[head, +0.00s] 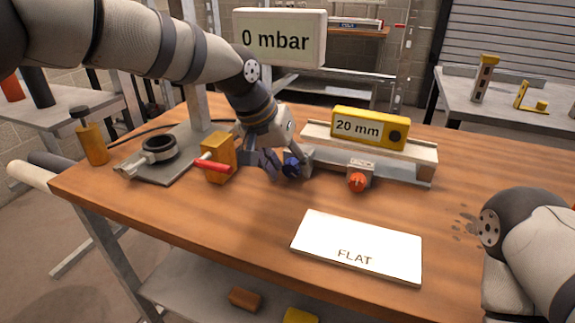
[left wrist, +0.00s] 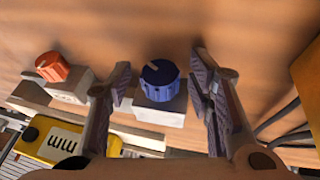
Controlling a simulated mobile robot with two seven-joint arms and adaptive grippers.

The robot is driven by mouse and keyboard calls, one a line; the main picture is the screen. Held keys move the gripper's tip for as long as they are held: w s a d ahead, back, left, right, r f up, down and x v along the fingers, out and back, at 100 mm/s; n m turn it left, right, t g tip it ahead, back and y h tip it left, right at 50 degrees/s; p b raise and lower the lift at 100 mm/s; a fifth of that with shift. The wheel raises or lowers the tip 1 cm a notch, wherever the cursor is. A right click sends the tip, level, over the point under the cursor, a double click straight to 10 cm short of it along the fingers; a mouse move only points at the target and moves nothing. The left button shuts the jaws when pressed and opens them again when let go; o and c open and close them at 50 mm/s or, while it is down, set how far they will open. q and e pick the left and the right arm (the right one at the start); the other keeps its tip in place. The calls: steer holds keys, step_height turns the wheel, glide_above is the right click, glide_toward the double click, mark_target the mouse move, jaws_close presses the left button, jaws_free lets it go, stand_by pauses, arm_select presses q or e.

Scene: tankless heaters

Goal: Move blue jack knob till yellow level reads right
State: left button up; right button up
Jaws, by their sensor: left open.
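The blue jack knob (head: 291,167) sits at the left end of a pale rail (head: 423,155) on the wooden table. My left gripper (head: 276,161) is right at it. In the left wrist view the blue knob (left wrist: 159,74) lies between my two spread fingers, with gaps visible on both sides; a pale mark shows on its top. The yellow level (head: 370,128) rests on the rail and its display reads "20 mm". Part of it also shows in the left wrist view (left wrist: 65,141), upside down. My right gripper is out of view; only part of the right arm shows.
An orange knob (head: 357,182) is on the rail's front, right of the blue one. A brass valve (head: 218,158) with a red lever stands close left of my gripper. A white "FLAT" card (head: 357,246) lies in front. A sign (head: 280,38) reads "0 mbar".

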arm_select(q)
steer(key=c, duration=1.1)
steer(key=shift+s+d+r+m+t+y+p, duration=0.2)
steer(key=shift+r+m+t+y+p, duration=0.15)
steer(key=shift+y+p, duration=0.45)
steer(key=shift+w+d+f+y, duration=0.1)
steer(key=shift+f+y, duration=0.05)
steer(key=shift+y, duration=0.55)
steer(key=shift+f+t+y, duration=0.2)
steer(key=shift+t+y, duration=0.15)
steer(key=shift+y, duration=0.05)
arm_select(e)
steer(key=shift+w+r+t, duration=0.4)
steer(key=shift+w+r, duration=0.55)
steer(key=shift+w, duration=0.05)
arm_select(q)
steer(key=o, duration=1.1)
